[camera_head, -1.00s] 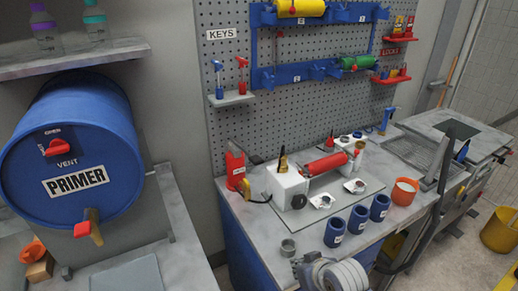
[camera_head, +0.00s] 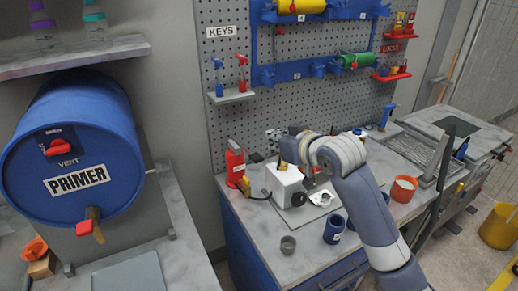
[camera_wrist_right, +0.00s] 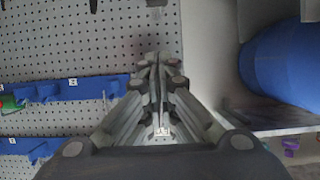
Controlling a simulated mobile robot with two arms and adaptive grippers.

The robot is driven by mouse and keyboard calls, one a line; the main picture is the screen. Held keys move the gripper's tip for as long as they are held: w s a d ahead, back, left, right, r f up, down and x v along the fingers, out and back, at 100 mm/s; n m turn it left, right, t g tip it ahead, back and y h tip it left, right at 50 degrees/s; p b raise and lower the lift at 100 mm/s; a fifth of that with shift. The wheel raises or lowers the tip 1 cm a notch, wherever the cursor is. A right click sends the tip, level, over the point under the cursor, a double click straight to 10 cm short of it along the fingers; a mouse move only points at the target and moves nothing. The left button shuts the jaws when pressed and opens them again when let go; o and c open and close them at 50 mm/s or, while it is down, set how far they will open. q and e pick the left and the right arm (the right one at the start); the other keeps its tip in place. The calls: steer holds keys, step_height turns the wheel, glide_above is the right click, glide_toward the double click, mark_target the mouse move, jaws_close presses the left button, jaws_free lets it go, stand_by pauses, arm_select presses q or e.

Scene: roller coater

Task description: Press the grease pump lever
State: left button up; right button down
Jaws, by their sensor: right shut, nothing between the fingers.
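A red canister (camera_head: 235,168) with a white label stands at the left back of the workbench; it may be the grease pump, but I cannot make out its lever. To its right is the white housing (camera_head: 284,184) of the roller coater, its roller now mostly hidden by my right arm. My right gripper (camera_head: 273,136) is above the housing, to the right of and higher than the canister, apart from it. In the right wrist view, its fingers (camera_wrist_right: 158,62) are together and empty, in front of the pegboard. My left gripper is not in view.
The blue primer drum (camera_head: 110,150) is at the left. An orange cup (camera_head: 403,188) is right.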

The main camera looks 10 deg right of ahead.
steer(key=shift+w, duration=0.1)
steer(key=p, duration=0.4)
glide_above(259, 158)
step_height(259, 158, down, 4)
steer(key=shift+w+a+r, duration=0.1)
steer(key=shift+w+a, duration=0.05)
step_height(259, 158, down, 3)
steer(key=shift+r+p, duration=0.2)
steer(key=shift+p, duration=0.6)
steer(key=shift+s+d+f, duration=0.2)
steer(key=shift+s+f, duration=0.15)
steer(key=shift+f, duration=0.45)
